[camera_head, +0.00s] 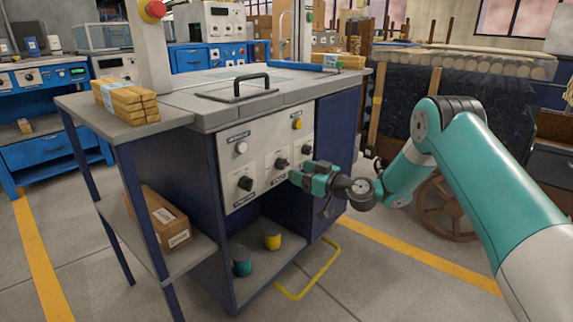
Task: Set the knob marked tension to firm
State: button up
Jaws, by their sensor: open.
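A light grey control panel (228,169) is on the front of the blue cabinet. It carries several black knobs: one at the lower left (245,183), one in the middle (281,163) and one at the right (306,150). The labels are too small to read, so I cannot tell which knob is marked tension or where firm lies. My gripper (294,176) is open at the panel's lower right, with its fingers towards the panel just below the right knob. Whether it touches anything is unclear.
A white button (241,147) and a yellow one (297,124) sit higher on the panel. A grey side shelf (88,103) bears wood strips (126,101). A yellow floor rail (318,275) sticks out below my gripper. Open floor lies in front.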

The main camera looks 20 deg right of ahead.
aim_at(287, 166)
jog(key=x, duration=0.6)
jog(key=shift+b, duration=0.35)
jog(key=c, duration=0.9)
